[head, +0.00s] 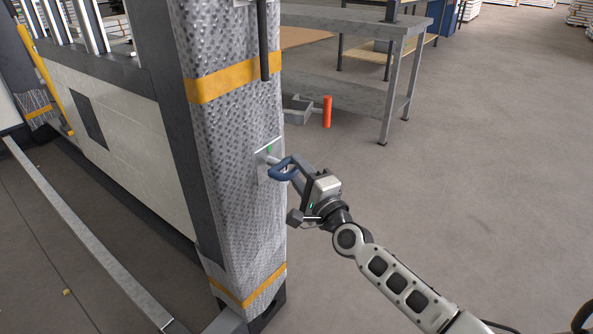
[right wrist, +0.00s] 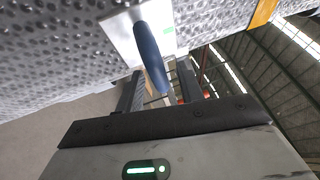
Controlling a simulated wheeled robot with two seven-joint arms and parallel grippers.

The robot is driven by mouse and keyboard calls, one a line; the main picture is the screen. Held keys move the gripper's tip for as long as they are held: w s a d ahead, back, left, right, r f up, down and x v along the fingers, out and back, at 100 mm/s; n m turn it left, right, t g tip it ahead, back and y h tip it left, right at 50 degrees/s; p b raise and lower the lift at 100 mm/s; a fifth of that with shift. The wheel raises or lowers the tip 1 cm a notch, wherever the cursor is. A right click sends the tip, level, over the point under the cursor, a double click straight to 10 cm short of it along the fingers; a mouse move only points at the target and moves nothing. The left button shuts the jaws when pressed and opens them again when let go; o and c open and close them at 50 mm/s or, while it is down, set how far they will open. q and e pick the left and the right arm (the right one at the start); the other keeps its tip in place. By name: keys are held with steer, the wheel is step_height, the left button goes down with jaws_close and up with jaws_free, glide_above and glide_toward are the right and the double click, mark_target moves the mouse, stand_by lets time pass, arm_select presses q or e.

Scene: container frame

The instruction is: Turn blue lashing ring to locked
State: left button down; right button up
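The blue lashing ring (head: 280,169) sticks out from a pale metal plate (head: 262,165) on the wrapped post. A small green mark (head: 269,149) shows on the plate above it. My right gripper (head: 298,178) is at the ring, coming from the right. In the right wrist view the ring (right wrist: 150,50) reaches between the two fingers of my right gripper (right wrist: 158,88). The fingers stand apart with gaps visible beside the ring, so the gripper looks open around it. The ring's far end is partly hidden by the gripper in the head view. My left gripper is not in view.
The post (head: 235,130) is covered in bubble wrap with orange straps (head: 235,80). A dark vertical bar (head: 263,45) hangs above the plate. A grey workbench (head: 355,25) and an orange cylinder (head: 327,112) stand behind. The floor to the right is clear.

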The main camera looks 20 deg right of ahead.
steer(key=shift+w+a+r, duration=0.1)
steer(key=shift+w, duration=0.3)
jaws_close()
